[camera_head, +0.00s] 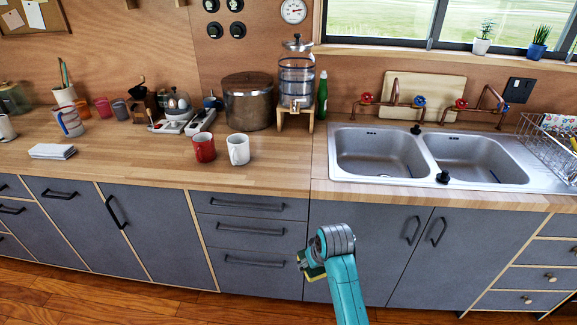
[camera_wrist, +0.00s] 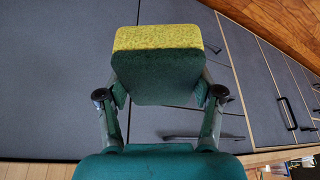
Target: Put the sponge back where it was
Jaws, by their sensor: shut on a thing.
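A sponge with a yellow layer and a dark green layer (camera_wrist: 158,60) is held between the two fingers of my gripper (camera_wrist: 160,92) in the wrist view. The fingers press on its left and right sides. In the head view my gripper (camera_head: 310,268) is in front of the grey cabinet fronts, below the counter edge. A small yellow part of the sponge (camera_head: 315,273) shows there; the rest is hidden by my arm.
The wooden counter (camera_head: 265,175) has a double sink (camera_head: 380,152) at right and a dish rack (camera_head: 550,145) beyond it. A red mug (camera_head: 204,148) and a white mug (camera_head: 238,149) stand near the middle. Counter space between cloth and mugs is clear.

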